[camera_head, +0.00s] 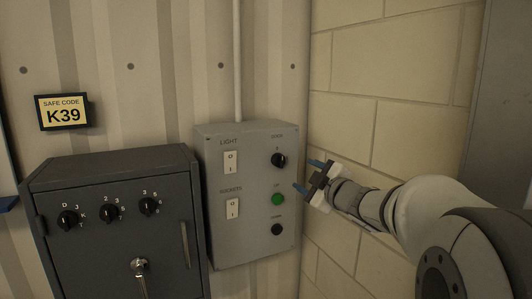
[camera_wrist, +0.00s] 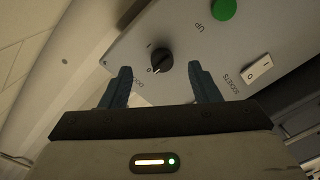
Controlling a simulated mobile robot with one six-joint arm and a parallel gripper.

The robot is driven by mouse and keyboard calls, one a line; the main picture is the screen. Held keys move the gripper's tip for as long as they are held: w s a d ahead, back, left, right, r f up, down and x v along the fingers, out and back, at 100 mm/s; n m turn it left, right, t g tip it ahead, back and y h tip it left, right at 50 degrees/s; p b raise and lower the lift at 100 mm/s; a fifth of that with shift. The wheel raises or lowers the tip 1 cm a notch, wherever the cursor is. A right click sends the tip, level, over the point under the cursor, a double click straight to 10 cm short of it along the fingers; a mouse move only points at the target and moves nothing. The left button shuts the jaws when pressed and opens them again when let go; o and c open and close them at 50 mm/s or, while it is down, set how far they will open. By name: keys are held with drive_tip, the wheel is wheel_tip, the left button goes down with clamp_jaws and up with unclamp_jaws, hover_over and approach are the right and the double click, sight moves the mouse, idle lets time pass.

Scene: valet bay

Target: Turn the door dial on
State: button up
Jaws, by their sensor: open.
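The door dial (camera_head: 278,160) is a round black knob at the upper right of a grey control box, under a small DOOR label. It also shows in the wrist view (camera_wrist: 162,56), with marks 0 and 1 beside it; its pointer appears to face the 0. My gripper (camera_head: 306,175) is open and empty, to the right of the box and apart from the dial. In the wrist view my gripper's two blue fingers (camera_wrist: 160,69) stand apart, with the dial appearing between and just beyond the tips. The DOOR label is partly hidden by a finger there.
The grey box (camera_head: 237,250) also carries a LIGHT switch (camera_head: 231,162), a SOCKETS switch (camera_head: 233,209), a green UP button (camera_head: 278,199) and a black button (camera_head: 277,229). A dark safe (camera_head: 110,174) stands left. A block wall (camera_head: 342,130) is close on the right.

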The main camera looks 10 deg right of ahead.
sight(283, 163)
drive_tip(key=w+a, duration=0.1)
drive_tip(key=w, duration=0.1)
drive_tip(key=w+a+n+y+p, duration=0.1)
drive_tip(key=w+a, duration=0.1)
drive_tip(key=w+a+r+n+y+p, duration=0.1)
drive_tip(key=w, duration=0.2)
drive_tip(key=shift+w+a+r, duration=0.1)
drive_tip(key=shift+a, duration=0.15)
drive_tip(key=shift+c, duration=0.2)
drive_tip(key=c, duration=0.9)
drive_tip(key=shift+a, duration=0.1)
drive_tip(key=shift+c, duration=0.2)
